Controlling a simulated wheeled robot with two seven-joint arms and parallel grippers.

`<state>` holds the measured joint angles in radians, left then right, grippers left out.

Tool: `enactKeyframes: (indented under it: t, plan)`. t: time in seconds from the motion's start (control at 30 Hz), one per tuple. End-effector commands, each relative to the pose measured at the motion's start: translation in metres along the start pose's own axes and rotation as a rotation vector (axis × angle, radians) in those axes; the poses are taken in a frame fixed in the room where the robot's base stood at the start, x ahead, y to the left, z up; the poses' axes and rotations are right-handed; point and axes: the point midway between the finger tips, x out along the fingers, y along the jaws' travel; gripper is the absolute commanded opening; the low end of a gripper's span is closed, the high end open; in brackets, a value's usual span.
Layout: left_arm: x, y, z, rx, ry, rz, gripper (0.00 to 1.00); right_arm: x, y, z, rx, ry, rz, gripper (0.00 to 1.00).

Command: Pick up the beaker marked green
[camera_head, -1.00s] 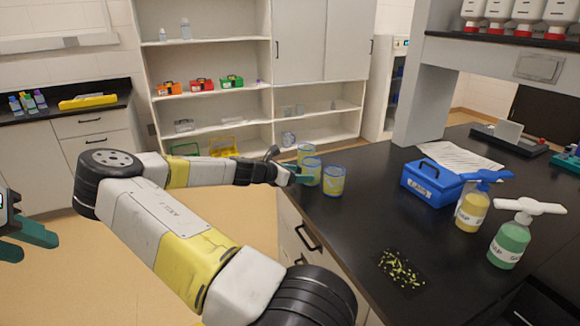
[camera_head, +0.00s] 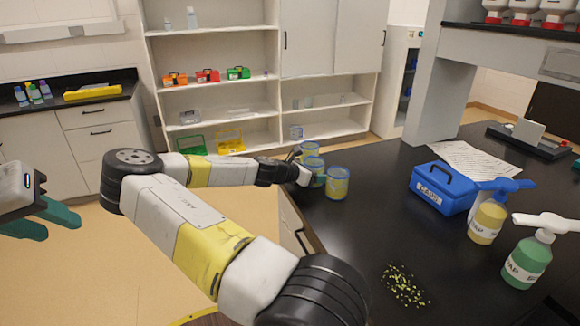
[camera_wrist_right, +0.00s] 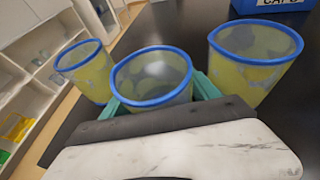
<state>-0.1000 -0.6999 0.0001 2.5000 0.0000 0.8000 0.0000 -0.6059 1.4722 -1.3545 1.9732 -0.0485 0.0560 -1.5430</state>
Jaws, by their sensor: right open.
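Three translucent beakers with blue rims and yellowish sides stand at the counter's left edge: a back one (camera_head: 309,148), a middle one (camera_head: 313,164) and a front one (camera_head: 338,183). I cannot make out a green mark on any of them. In the right wrist view the middle beaker (camera_wrist_right: 150,82) is between the teal fingers of my open right gripper (camera_wrist_right: 155,98), with the other beakers to its left (camera_wrist_right: 88,75) and right (camera_wrist_right: 250,70). Whether the fingers touch it is unclear. My left gripper (camera_head: 45,219) is open and empty at the left edge, away from the counter.
A patch of small yellow-green bits (camera_head: 405,286) lies nearer. The counter between is clear.

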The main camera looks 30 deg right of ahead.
Motion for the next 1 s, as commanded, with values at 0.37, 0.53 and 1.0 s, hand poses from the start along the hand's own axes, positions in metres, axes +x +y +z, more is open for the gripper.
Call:
enactKeyframes:
  t: [0.37,0.53,1.0]
  plan:
    - [0.000,0.000,0.000,0.000,0.000,0.000,0.36,0.000,0.000,0.000,0.000,0.000,0.000,0.20]
    - [0.000,0.000,0.000,0.000,0.000,0.000,0.36,0.000,0.000,0.000,0.001,0.000,0.000,0.20]
    - [0.000,0.000,0.000,0.000,0.000,0.000,0.36,-0.022,0.001,0.054,0.007,0.002,0.003,0.20]
